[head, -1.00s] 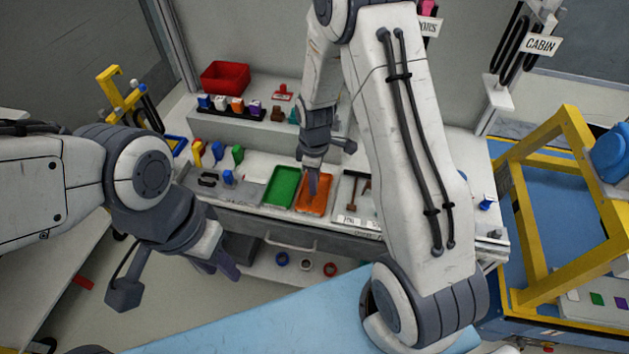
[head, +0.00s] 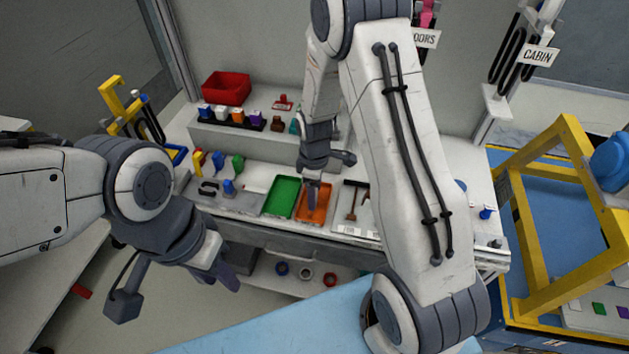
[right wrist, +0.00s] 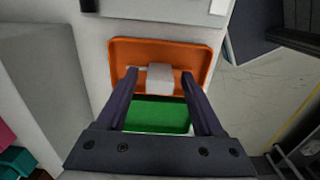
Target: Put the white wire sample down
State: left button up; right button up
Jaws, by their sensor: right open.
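The white wire sample (right wrist: 159,77) is a small white block with a thin light piece at its left side. In the right wrist view it is at the orange tray (right wrist: 118,52), between my right fingertips. My right gripper (right wrist: 159,80) is open, with a finger on either side of the block; whether either touches it is unclear. In the head view my right gripper (head: 313,198) points down into the orange tray (head: 325,207), and the sample cannot be made out there. My left gripper (head: 230,278) hangs in front of the bench; its finger gap is unclear.
A green tray (head: 282,197) sits just left of the orange one. A tray with tools (head: 353,205) lies to its right. Blue, green and yellow pieces stand on the bench's left. A red bin (head: 226,82) is on the raised shelf behind.

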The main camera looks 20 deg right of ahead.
notch_tip(320, 180, up, 12)
jog(key=s+a+r+m, duration=0.2)
jog(key=s+a+r, duration=0.4)
jog(key=s+a, duration=0.5)
jog(key=s+a+r+m+y, duration=0.1)
jog(key=s+a+m, duration=0.1)
jog(key=s, duration=1)
jog(key=shift+s+a+r+b, duration=0.2)
jog(key=shift+s+a+b, duration=0.2)
jog(key=shift+a, duration=0.15)
jog(key=shift+w, duration=0.1)
